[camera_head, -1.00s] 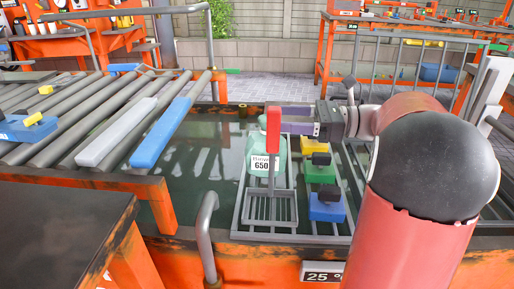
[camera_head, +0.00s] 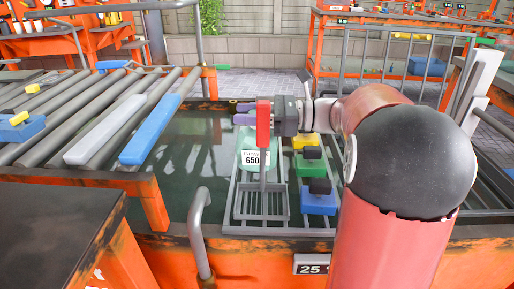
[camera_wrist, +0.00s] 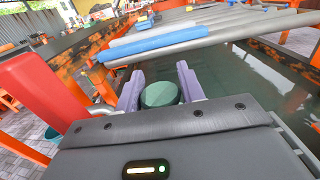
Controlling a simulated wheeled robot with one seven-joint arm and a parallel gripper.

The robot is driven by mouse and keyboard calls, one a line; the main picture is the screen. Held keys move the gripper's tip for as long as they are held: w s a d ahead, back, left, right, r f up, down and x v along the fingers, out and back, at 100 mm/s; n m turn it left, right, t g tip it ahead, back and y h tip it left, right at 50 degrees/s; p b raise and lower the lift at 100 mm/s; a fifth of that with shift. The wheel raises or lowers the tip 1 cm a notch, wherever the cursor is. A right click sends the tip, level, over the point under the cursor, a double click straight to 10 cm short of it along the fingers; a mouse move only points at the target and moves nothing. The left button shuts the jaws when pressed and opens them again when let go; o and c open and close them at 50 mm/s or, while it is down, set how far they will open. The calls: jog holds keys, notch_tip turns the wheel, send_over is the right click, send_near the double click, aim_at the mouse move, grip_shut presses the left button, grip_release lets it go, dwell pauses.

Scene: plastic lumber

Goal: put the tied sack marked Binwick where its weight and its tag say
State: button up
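The green sack with a white tag (camera_head: 252,150) sits in the wire rack over the dark water, in the head view. The tag reads 650; its smaller line is hard to read. My gripper (camera_head: 240,113) is just above the sack, partly behind a red upright handle (camera_head: 263,125). In the wrist view its two purple fingers (camera_wrist: 158,82) are apart. A round green thing (camera_wrist: 160,94), seemingly the sack's top, shows between them. I cannot tell whether the fingers touch it.
Yellow, green (camera_head: 312,165) and blue (camera_head: 318,200) blocks with dark tops stand right of the sack. A roller conveyor (camera_head: 60,115) with a white and a blue bar (camera_head: 160,135) lies left. A bent grey rail (camera_head: 199,235) rises in front. The red handle (camera_wrist: 40,95) is close beside my gripper.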

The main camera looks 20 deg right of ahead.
grip_shut()
jog(key=shift+r, duration=0.15)
